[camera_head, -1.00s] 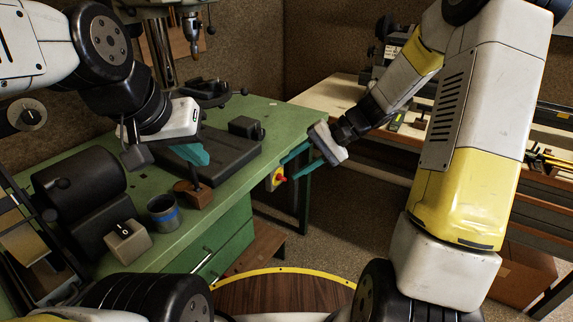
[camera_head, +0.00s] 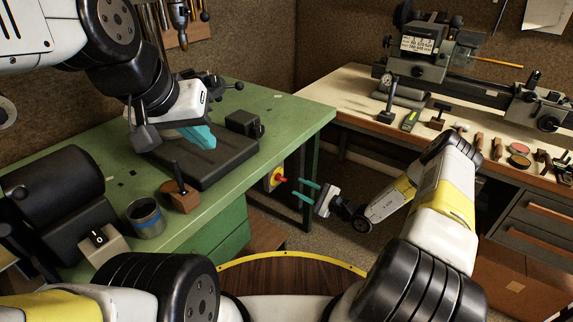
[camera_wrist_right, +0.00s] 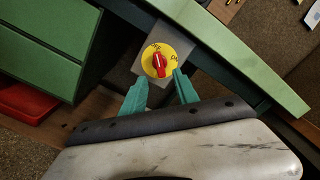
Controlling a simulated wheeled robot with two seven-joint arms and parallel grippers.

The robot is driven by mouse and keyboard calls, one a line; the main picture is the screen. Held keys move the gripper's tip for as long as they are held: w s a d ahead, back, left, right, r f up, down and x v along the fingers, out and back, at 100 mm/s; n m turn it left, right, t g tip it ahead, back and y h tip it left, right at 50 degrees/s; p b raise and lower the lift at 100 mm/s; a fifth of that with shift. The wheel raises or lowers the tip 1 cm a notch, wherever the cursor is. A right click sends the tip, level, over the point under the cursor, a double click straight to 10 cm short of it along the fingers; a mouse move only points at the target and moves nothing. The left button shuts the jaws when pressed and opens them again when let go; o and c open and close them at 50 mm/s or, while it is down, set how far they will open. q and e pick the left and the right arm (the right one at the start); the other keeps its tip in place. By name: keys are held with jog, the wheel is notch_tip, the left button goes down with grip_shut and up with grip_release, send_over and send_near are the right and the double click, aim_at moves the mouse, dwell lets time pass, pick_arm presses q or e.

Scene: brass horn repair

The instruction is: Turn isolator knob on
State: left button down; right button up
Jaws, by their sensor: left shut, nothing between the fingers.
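The isolator knob is a red handle (camera_head: 281,179) on a yellow plate on the front side of the green bench. In the right wrist view the red knob (camera_wrist_right: 159,64) sits on a round yellow dial (camera_wrist_right: 150,52) fixed to a grey box. My right gripper (camera_head: 298,188) is open, its two teal fingers pointing at the knob. In the right wrist view the fingertips (camera_wrist_right: 157,78) lie to either side just below the knob, and the head view shows a small gap before it. My left gripper (camera_head: 205,138) is shut and empty above a dark plate on the bench.
The green bench (camera_head: 290,115) carries a dark motor-like machine (camera_head: 55,185), a tin with a blue band (camera_head: 146,218) and a wooden block with a peg (camera_head: 180,195). A wooden workbench (camera_head: 350,92) with a lathe and tools stands at the right. Open floor lies between the benches.

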aim_at(284, 180)
jog(key=x, duration=0.7)
jog(key=shift+w+a, duration=0.1)
jog(key=shift+a, duration=0.05)
grip_shut()
